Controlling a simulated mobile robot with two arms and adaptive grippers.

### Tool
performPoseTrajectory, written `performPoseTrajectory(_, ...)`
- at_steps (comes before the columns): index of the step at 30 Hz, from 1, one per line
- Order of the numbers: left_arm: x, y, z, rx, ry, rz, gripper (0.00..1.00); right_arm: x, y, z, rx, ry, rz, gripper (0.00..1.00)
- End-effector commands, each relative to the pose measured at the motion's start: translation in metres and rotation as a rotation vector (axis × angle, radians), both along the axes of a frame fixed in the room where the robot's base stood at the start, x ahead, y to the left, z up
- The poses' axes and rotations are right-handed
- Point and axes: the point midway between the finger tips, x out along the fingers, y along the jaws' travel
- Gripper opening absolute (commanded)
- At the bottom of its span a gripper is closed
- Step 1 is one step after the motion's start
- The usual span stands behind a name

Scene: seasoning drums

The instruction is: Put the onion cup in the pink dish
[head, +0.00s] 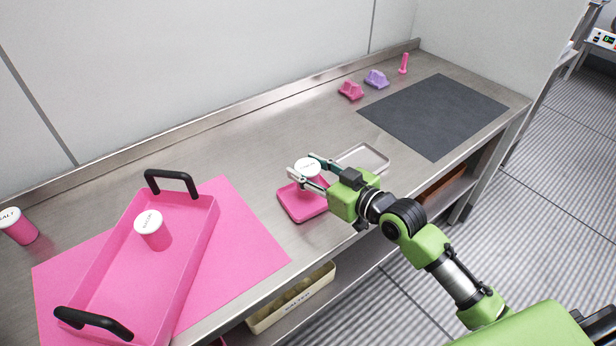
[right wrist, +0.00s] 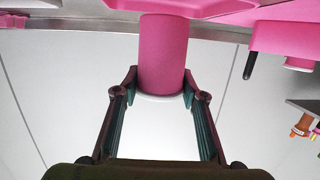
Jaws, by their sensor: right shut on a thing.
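A pink cup with a white lid (head: 308,168) is in my right gripper (head: 302,172), whose fingers are shut around it near the lid. The cup is upright, at or just above the small pink dish (head: 303,207); I cannot tell if it touches the bottom. In the right wrist view the pink cup (right wrist: 163,55) shows upside down between the fingers (right wrist: 160,92), its base against pink. The lettering on its lid is too small to read. My left gripper is out of view.
A pink tray (head: 112,240) with black handles holds another white-lidded cup (head: 152,230) on a pink mat (head: 245,235). A salt cup (head: 18,226) stands far left. A metal dish (head: 375,155) sits behind my gripper. A dark mat (head: 435,115) lies bare at right.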

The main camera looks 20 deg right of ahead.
Motion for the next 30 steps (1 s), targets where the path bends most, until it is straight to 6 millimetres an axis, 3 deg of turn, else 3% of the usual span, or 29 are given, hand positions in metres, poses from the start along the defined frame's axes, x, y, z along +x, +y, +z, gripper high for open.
performPoseTrajectory(4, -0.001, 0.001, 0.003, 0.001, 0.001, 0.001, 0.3, -0.002, 0.0, -0.022, 0.001, 0.007, 0.0, 0.16)
performPoseTrajectory(15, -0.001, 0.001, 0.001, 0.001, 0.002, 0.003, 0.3, -0.002, 0.0, -0.028, 0.0, 0.003, 0.001, 0.16)
performPoseTrajectory(16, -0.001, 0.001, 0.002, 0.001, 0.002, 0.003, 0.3, -0.002, 0.0, -0.028, 0.0, 0.005, 0.001, 0.44)
performPoseTrajectory(18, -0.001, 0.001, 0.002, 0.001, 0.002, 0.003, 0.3, -0.002, 0.0, -0.028, 0.0, 0.005, 0.001, 0.56)
performPoseTrajectory(30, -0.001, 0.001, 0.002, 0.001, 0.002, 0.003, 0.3, -0.005, -0.001, -0.027, -0.001, 0.005, 0.001, 0.56)
